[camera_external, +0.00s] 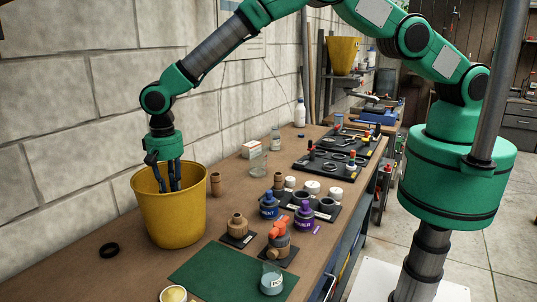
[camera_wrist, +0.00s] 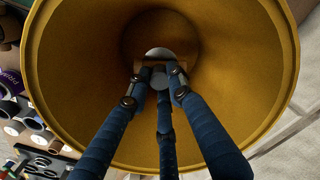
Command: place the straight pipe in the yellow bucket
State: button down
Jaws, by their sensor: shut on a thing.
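The yellow bucket (camera_external: 170,220) stands on the workbench against the wall at the left. My gripper (camera_external: 170,186) points down into its mouth, with the fingers partly below the rim. In the wrist view the gripper (camera_wrist: 158,76) is inside the bucket, shut on a small brown piece, which looks like the straight pipe (camera_wrist: 144,73). The fingers cover much of it. The bucket's inner wall (camera_wrist: 90,60) surrounds the fingers. The external view hides the pipe behind the bucket wall.
Brown fittings (camera_external: 215,183), blue and purple jars, and a valve with an orange handle (camera_external: 279,236) stand right of the bucket. A green mat (camera_external: 215,272) lies in front. The block wall is close behind.

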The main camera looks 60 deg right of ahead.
jog(key=shift+f, duration=1.1)
jog(key=shift+f+p, duration=0.3)
jog(key=shift+f, duration=1.75)
jog(key=shift+f, duration=0.2)
jog(key=c, duration=1.6)
grip_release()
jog(key=shift+o, duration=0.2)
jog(key=shift+r, duration=0.15)
jog(key=shift+r+b, duration=0.65)
jog(key=shift+r, duration=5.35)
